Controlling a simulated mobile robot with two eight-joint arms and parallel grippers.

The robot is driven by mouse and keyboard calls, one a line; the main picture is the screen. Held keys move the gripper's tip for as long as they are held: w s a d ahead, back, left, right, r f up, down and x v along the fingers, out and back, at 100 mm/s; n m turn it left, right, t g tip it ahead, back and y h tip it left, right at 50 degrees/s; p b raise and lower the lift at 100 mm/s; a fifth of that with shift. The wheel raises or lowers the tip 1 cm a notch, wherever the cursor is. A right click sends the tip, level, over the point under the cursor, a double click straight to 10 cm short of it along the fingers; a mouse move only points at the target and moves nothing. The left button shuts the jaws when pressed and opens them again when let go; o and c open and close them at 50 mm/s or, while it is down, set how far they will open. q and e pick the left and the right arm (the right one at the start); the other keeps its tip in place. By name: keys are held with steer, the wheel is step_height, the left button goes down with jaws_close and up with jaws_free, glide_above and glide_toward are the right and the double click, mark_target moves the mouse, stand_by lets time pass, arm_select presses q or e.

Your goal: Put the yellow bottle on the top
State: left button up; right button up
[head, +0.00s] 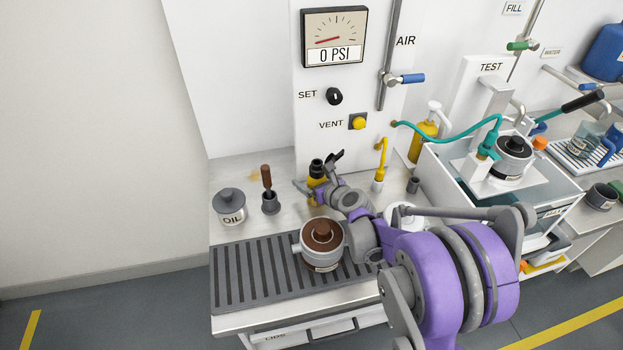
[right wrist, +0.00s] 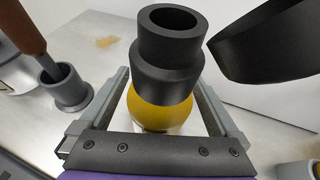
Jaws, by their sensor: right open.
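A yellow bottle (head: 316,171) with a black neck stands on the bench top, below the VENT button. In the right wrist view its black neck (right wrist: 168,60) and yellow body (right wrist: 160,112) sit between my two grey fingers. My right gripper (head: 318,190) is open around the bottle; I cannot tell whether either finger touches it. Its lower part is hidden by my gripper. A second yellow bottle (head: 424,138) with a white pump head stands further right, by the panel. My left gripper is not in view.
A brown-topped metal pot (head: 322,238) sits on the slatted grate (head: 245,275) in front. A grey OIL can (head: 230,206) and a brown-handled tool in a grey cup (head: 270,202) stand left. A black angled part (right wrist: 265,45) is close beside the bottle neck.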

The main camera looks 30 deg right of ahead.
steer(key=shift+r, duration=0.1)
steer(key=shift+s+r, duration=0.15)
steer(key=shift+r, duration=0.05)
steer(key=p+v, duration=0.1)
steer(key=v, duration=1)
steer(key=shift+s, duration=0.35)
stand_by(0.3)
